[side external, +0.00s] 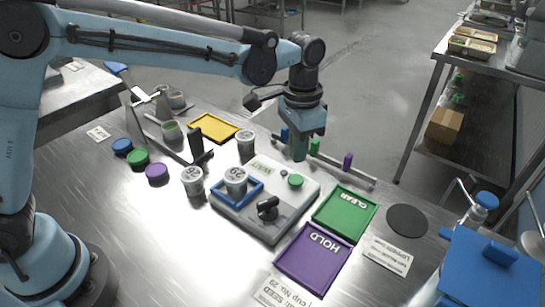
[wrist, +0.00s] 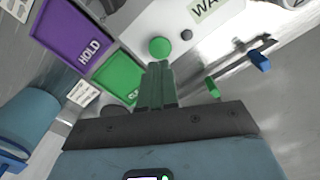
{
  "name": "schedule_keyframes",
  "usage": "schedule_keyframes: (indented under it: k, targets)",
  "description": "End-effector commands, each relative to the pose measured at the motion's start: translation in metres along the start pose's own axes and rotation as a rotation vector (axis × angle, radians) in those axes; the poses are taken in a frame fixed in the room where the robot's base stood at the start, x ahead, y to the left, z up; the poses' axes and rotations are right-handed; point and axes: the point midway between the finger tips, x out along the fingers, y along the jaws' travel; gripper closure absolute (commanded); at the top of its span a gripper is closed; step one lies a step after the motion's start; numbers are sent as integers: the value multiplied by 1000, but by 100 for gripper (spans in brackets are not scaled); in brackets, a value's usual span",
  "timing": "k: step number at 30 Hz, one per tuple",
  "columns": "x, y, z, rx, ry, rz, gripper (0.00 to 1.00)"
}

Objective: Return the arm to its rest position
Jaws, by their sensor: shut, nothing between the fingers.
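My arm reaches in from the left in the side external view and bends down at the wrist. My gripper (side external: 299,155) points down, above the back part of the white weighing unit (side external: 248,222) and near the rail behind it. Its green fingers are shut with nothing between them. In the wrist view, the shut fingers (wrist: 157,68) sit just below the round green button (wrist: 159,47) in the picture. The button also shows on the unit in the side external view (side external: 295,180). Any gap between fingertips and button is hard to judge.
A lidded cup (side external: 235,178) stands in the unit's blue frame; other cups (side external: 192,181) stand nearby. The green CLEAR tray (side external: 330,225) and purple HOLD tray (side external: 290,262) lie to the right. A rail (side external: 345,175) with coloured handles runs behind. Lids (side external: 138,157) lie left. A blue-lidded container (side external: 490,265) stands front right.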

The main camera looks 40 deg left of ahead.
Motion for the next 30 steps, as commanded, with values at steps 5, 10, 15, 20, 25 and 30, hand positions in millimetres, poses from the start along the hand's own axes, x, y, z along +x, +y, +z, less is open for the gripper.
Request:
schedule_keyframes:
  k: [5,10,15,20,25,30]
  targets:
    - [-6,-5,6,-17,17,-3,100]
    - [-28,-22,32,-83,93,-16,100]
    - [-48,-41,68,-171,196,-38,100]
    - [-59,-54,104,-254,293,-61,100]
    - [-61,-64,142,-339,394,-90,100]
    - [-54,-70,178,-419,492,-122,100]
